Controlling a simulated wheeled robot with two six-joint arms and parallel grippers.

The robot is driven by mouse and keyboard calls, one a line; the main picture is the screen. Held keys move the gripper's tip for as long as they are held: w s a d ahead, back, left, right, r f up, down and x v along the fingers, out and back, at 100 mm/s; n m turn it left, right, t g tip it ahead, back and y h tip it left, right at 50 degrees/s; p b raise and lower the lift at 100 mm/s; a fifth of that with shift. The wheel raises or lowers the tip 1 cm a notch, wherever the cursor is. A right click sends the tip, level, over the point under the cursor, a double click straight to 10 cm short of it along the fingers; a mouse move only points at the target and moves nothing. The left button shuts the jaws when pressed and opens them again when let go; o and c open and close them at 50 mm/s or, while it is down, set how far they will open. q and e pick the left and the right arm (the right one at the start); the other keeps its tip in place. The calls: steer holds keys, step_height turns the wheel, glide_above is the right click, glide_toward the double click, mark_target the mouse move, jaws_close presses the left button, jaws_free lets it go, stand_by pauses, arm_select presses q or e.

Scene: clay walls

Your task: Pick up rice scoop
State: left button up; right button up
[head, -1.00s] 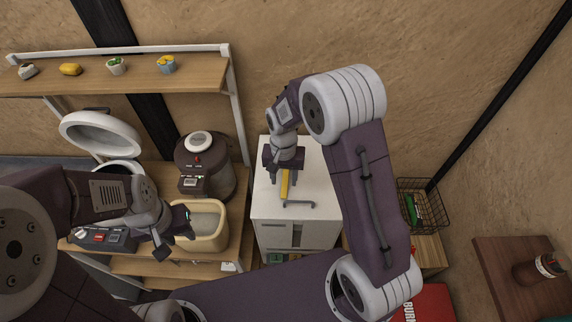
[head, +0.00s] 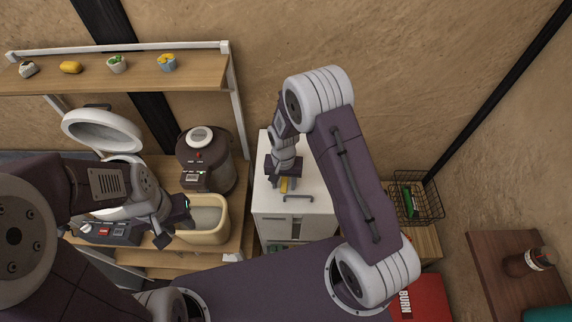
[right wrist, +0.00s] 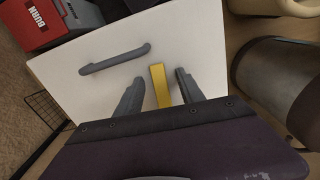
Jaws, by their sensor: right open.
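A yellow, bar-shaped object, which looks like the rice scoop (head: 283,186), lies on the white top of a cabinet (head: 262,200). My right gripper (head: 284,180) is right over it and hides most of it in the head view. In the right wrist view the yellow scoop (right wrist: 159,88) shows between the two parted grey fingers of my right gripper (right wrist: 160,80), with gaps on both sides. Its lower end is hidden by the gripper body. My left gripper (head: 177,222) is open and empty beside the beige container (head: 207,238).
A grey handle (head: 298,198) stands on the cabinet top close to the scoop. A dark cooker (head: 205,160) and an open-lidded appliance (head: 103,131) are at left. A wire basket (head: 428,205) and a red box (head: 425,295) are at right.

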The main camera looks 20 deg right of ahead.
steer(key=shift+s, duration=0.15)
jaws_close()
stand_by(1.2)
